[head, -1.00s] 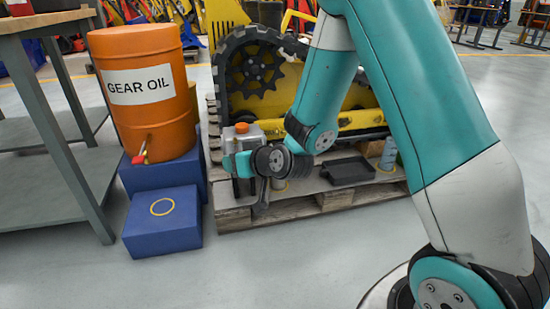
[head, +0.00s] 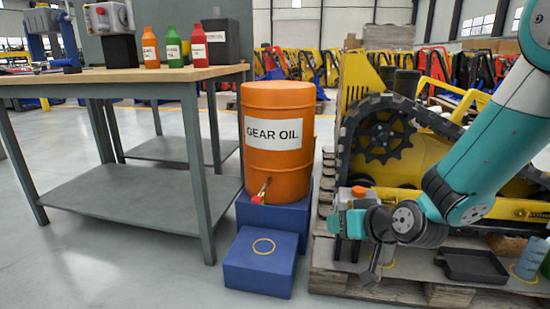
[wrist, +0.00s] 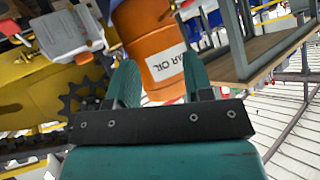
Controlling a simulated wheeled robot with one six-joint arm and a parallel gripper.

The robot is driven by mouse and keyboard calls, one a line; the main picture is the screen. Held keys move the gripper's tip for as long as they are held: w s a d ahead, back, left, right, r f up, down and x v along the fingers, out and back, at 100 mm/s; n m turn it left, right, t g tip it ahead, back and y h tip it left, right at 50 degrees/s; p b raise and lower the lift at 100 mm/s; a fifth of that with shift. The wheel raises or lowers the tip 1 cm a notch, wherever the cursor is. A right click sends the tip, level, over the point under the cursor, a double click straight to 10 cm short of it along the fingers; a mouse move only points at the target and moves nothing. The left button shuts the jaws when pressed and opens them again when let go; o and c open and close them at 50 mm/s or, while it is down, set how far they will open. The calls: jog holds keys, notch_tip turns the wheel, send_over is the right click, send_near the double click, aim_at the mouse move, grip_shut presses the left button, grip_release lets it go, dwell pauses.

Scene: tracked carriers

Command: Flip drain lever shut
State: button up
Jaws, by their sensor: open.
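An orange drum (head: 277,145) labelled GEAR OIL stands upright on a blue block. Low on its front is a small tap with a red drain lever (head: 259,197); its exact angle is too small to tell. My gripper (head: 342,222) is to the right of the drum and clear of it, reaching left in front of the pallet. In the wrist view my gripper (wrist: 160,78) has its two teal fingers apart with nothing between them. The drum (wrist: 155,45) shows beyond the fingers, turned over in that picture. The lever cannot be made out clearly there.
A lower blue block (head: 262,262) stands in front of the drum. A workbench (head: 150,72) with bottles is on the left. A pallet (head: 340,283) with a tracked machine (head: 395,140), a grey container with orange cap (head: 357,197) and a black tray (head: 472,265) is on the right.

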jog(key=s+a+r+n+g+y+p, duration=0.1)
jog(key=s+a+r+n+g+p, duration=0.25)
jog(key=s+r, duration=0.5)
jog(key=s+r+n+g+h+p, duration=0.1)
jog(key=s+r+g+p, duration=0.25)
jog(key=s+r, duration=0.45)
jog(key=s+r+n+g+h+p, duration=0.1)
jog(key=s+r+g+p, duration=0.35)
jog(key=s, duration=0.65)
notch_tip(320, 180, up, 38)
jog(key=t+p, duration=0.1)
jog(key=p, duration=3.5)
jog(key=shift+w+a, duration=0.25)
jog(key=shift+a, duration=0.2)
jog(key=shift+f, duration=0.15)
jog(key=shift+c, duration=0.4)
jog(key=shift+a, duration=0.15)
